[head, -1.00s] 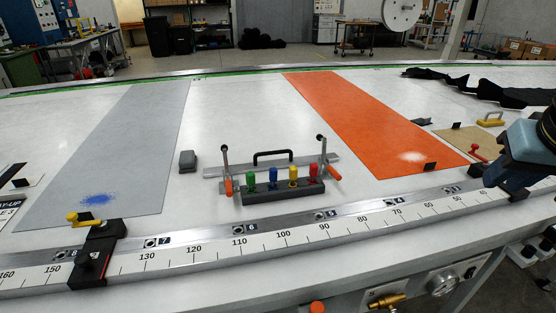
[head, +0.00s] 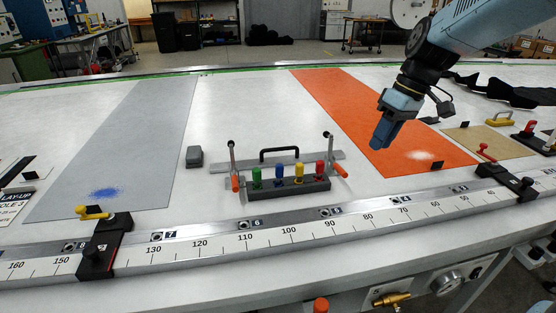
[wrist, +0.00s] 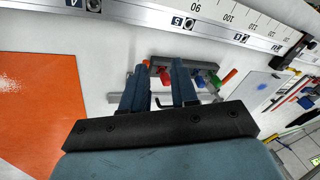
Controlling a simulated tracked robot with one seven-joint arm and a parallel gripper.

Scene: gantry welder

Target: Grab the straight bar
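A straight grey metal bar (head: 312,157) with a black arched handle (head: 280,151) lies on the white table, behind a dark block (head: 290,190) holding several coloured pegs. Two toggle clamps with orange grips (head: 236,183) stand near its ends. My gripper (head: 381,142) hangs to the right of the bar, over the orange strip, and is apart from it. In the wrist view my gripper (wrist: 160,68) shows two blue fingers spread with nothing between them. The bar (wrist: 208,97) shows beyond the fingers, which hide part of it.
A numbered ruler rail (head: 270,235) with black stops runs along the front edge. A grey strip (head: 120,150) lies at left and an orange strip (head: 345,110) at right. A small grey block (head: 194,157) sits left of the bar. Black cloth (head: 510,92) lies at far right.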

